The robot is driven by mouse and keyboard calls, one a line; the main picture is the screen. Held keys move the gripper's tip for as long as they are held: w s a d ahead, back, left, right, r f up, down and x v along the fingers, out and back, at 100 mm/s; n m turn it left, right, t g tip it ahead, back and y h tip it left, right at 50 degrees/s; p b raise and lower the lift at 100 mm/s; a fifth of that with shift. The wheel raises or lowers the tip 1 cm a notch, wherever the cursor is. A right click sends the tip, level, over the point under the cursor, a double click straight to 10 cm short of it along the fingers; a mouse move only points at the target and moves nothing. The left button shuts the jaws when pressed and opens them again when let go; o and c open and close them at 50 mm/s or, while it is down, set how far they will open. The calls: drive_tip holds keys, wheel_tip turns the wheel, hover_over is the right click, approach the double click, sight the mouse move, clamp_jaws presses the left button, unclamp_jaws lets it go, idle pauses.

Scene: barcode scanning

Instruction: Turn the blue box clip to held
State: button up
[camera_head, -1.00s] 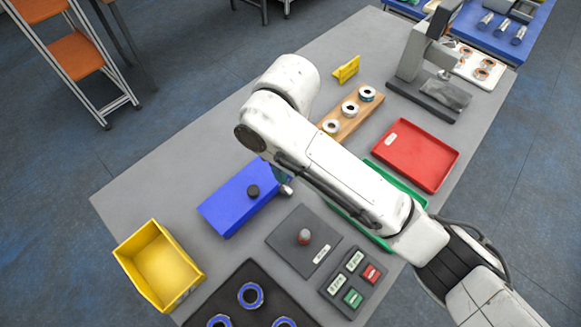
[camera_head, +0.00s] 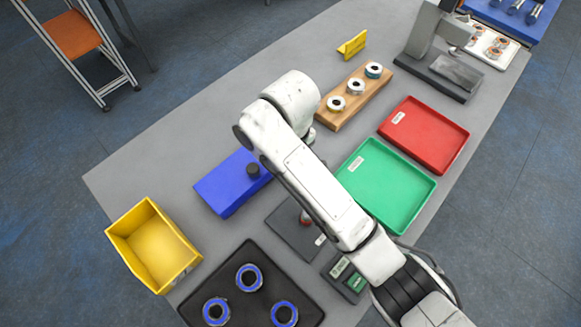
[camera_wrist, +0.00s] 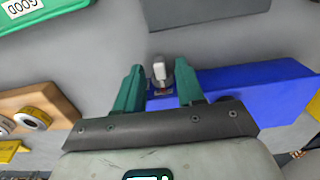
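The blue box (camera_head: 225,187) lies on the grey table with a black knob (camera_head: 253,170) on top. In the wrist view the blue box (camera_wrist: 255,88) runs off to the right, and a pale clip lever (camera_wrist: 159,72) stands at its left end. My gripper (camera_wrist: 160,82) has green fingers, open and apart, one on each side of the clip. I see gaps between the fingers and the clip, but cannot tell how far above it they are. In the head view my arm hides the gripper and clip.
A yellow bin (camera_head: 152,247) and a black tray of blue rings (camera_head: 266,267) are nearby. A wooden rack (camera_head: 349,106), a green tray (camera_head: 385,187) and a red tray (camera_head: 425,135) lie beyond my arm. A dark plate and button panel are partly hidden under it.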

drive_tip(key=shift+f, duration=0.45)
clamp_jaws()
